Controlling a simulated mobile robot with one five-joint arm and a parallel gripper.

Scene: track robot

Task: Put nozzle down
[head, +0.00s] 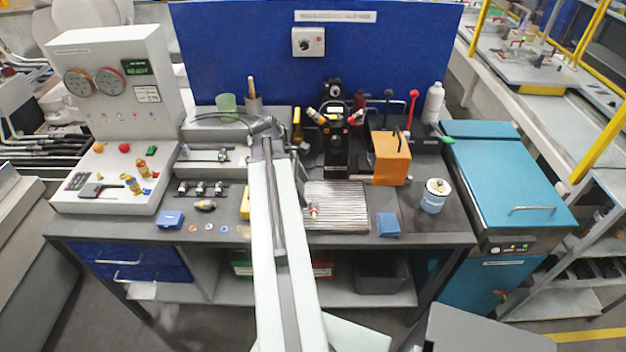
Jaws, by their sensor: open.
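My arm reaches from the bottom centre to the bench, and my gripper (308,204) hangs over the left part of a ribbed metal tray (342,206). Its jaws are open, though the fingers are small and partly hidden by my arm. Several small metal fittings (201,189) lie on a rack left of my arm.
A black microscope-like device (337,140) stands behind the tray. An orange box (391,158), a blue block (388,224) and a white-lidded jar (434,196) are to the right. A control console (112,110) stands at left. The tray's right part is clear.

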